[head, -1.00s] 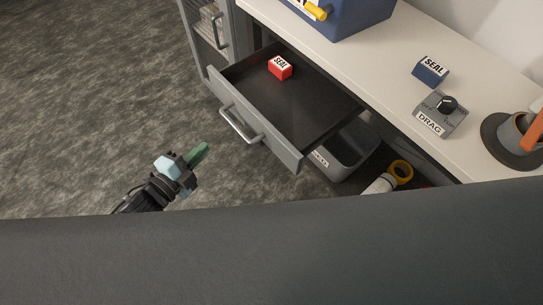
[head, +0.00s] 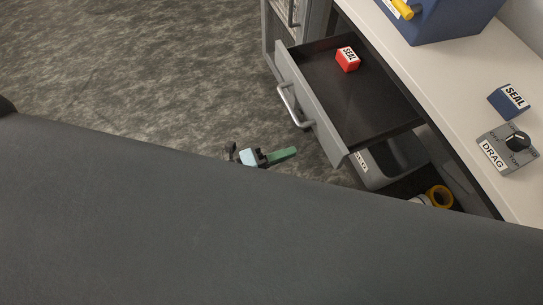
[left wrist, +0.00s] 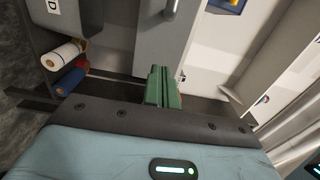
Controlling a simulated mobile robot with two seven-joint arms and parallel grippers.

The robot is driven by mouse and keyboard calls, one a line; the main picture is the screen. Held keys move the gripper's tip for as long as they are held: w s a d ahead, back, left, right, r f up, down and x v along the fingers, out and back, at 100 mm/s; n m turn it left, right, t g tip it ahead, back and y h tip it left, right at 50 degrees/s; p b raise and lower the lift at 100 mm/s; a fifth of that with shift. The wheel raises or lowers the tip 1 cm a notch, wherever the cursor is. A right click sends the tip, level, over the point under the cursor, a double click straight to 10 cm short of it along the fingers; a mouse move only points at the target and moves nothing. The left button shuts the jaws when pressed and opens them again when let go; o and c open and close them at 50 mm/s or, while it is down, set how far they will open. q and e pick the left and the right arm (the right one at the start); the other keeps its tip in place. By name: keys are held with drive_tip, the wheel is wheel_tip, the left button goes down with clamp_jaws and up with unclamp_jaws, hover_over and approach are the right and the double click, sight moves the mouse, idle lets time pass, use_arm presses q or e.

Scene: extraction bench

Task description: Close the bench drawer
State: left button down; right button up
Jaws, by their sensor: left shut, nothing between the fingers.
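The bench drawer (head: 375,98) stands pulled out from under the white bench top, with its grey front and metal bar handle (head: 291,104) facing left. A red box marked SEAL (head: 348,60) lies inside it, near the far end. My left gripper (head: 283,156) has green fingers and is shut and empty, below and in front of the drawer front, apart from it. In the left wrist view the shut green fingers (left wrist: 161,87) point toward a grey panel (left wrist: 163,45), probably the drawer front. My right gripper is not in view.
On the bench top (head: 455,95) stand a blue container (head: 445,18), a blue SEAL box (head: 508,100) and a DRAG dial (head: 507,150). A grey bin (head: 392,160) and a yellow roll (head: 439,196) sit under the bench. The floor left of the drawer is clear.

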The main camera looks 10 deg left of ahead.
sight(325, 140)
use_arm(q)
drive_tip(key=x, duration=0.8)
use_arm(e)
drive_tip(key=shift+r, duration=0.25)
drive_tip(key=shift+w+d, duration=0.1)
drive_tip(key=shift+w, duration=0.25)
